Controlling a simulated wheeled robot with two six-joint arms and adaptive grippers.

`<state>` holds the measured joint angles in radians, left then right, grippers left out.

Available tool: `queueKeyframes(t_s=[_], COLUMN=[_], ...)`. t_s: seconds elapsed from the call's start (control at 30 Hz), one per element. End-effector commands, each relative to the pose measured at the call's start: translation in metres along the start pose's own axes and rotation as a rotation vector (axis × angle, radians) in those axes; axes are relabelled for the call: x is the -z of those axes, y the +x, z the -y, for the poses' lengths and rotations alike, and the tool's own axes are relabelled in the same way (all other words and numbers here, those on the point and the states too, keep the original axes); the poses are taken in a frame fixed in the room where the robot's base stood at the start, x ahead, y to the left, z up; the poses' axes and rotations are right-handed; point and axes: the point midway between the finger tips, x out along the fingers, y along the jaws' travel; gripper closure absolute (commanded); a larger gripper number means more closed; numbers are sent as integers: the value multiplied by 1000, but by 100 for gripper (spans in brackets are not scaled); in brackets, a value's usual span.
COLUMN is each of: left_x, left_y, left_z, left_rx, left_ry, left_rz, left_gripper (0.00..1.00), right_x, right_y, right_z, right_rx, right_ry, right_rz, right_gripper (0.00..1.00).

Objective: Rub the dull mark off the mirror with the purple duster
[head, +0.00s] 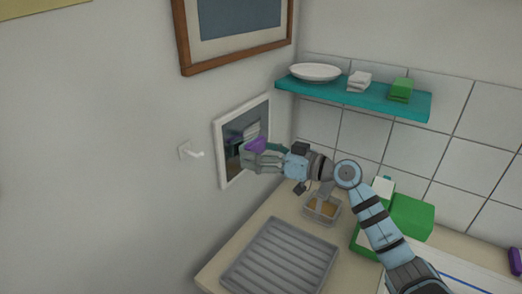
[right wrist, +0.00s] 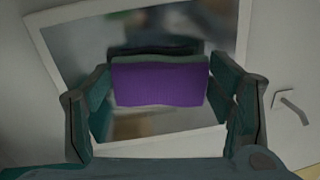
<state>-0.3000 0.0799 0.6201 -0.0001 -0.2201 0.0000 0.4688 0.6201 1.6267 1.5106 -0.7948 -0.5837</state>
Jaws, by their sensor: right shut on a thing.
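The white-framed mirror (head: 228,170) hangs on the left wall and fills much of the right wrist view (right wrist: 75,50). My right gripper (head: 250,157) is shut on the purple duster (head: 256,144), in front of the mirror. In the right wrist view the duster (right wrist: 160,86) sits between the two fingers, with a dark reflection just above it. It is at or very close to the glass; I cannot tell whether it touches. I cannot tell the dull mark from the reflections. My left gripper is not in view.
A white hook (head: 190,151) juts from the wall left of the mirror. A framed picture (head: 184,45) hangs above. A teal shelf (head: 335,91) is at right. Below are a ribbed grey tray (head: 280,262), a small clear container (head: 322,208) and a green box (head: 412,216).

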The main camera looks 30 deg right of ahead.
Motion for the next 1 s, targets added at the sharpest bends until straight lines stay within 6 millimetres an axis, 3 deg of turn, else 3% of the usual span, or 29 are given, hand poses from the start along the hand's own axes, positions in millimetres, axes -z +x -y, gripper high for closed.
queueKeyframes(t_s=[0.1,0.27,0.8,1.0], left_x=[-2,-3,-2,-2], left_y=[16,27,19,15], left_z=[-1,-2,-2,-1], left_rx=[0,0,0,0], left_ry=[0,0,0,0], left_rz=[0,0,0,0], left_gripper=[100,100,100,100], right_x=[-3,-1,1,16], right_y=[0,-1,0,-1], right_z=[-11,-21,-10,-14], right_rx=[-2,-2,0,-1], right_ry=[-2,-1,0,-2], right_rz=[-3,-2,-2,-3], right_gripper=[48,48,48,48])
